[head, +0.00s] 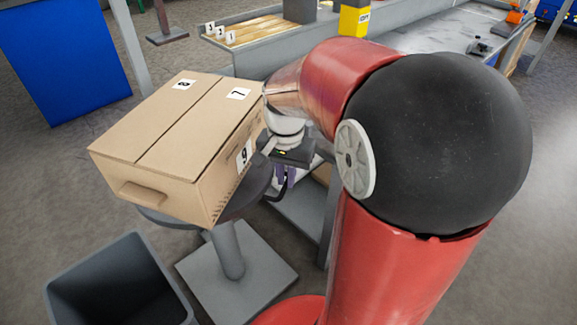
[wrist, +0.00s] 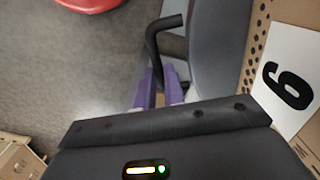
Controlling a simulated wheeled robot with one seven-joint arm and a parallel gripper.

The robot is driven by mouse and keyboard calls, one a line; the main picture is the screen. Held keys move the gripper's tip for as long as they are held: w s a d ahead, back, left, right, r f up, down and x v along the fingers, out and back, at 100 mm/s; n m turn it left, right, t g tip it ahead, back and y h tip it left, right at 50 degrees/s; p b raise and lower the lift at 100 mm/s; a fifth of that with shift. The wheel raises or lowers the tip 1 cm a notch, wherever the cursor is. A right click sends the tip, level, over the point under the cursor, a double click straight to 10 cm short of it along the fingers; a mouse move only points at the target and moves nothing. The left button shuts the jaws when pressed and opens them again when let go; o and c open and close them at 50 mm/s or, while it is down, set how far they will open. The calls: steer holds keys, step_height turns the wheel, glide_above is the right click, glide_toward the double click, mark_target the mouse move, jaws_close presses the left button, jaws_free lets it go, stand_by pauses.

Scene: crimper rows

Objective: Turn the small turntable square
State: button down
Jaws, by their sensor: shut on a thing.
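The small turntable (head: 243,203) is a round grey disc on a post with a square foot. A brown cardboard box (head: 150,148) with number cards sits on it and hides most of its top. In the wrist view the turntable's grey edge (wrist: 208,50) runs beside the box side (wrist: 256,50). A black bent handle (wrist: 152,42) sticks out at the turntable's rim. My gripper (head: 283,178), with purple fingers, is low at the right of the turntable. In the wrist view my gripper (wrist: 160,78) is shut on the handle, though the contact is partly hidden.
An open dark bin (head: 115,280) stands on the floor in front of the turntable. A grey bench (head: 300,205) stands close behind my gripper. A blue panel (head: 60,55) is at the far left. Floor at the left is clear.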

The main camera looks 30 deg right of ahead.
steer(key=s+a+m, duration=0.5)
steer(key=a, duration=0.3)
steer(key=shift+s+a+m, duration=0.2)
steer(key=shift+s+m, duration=0.1)
steer(key=shift+r, duration=0.1)
stand_by(0.4)
steer(key=c, duration=1.8)
jaws_free()
steer(key=shift+o, duration=0.2)
step_height(320, 180, up, 8)
steer(key=shift+p, duration=0.45)
steer(key=shift+s, duration=0.15)
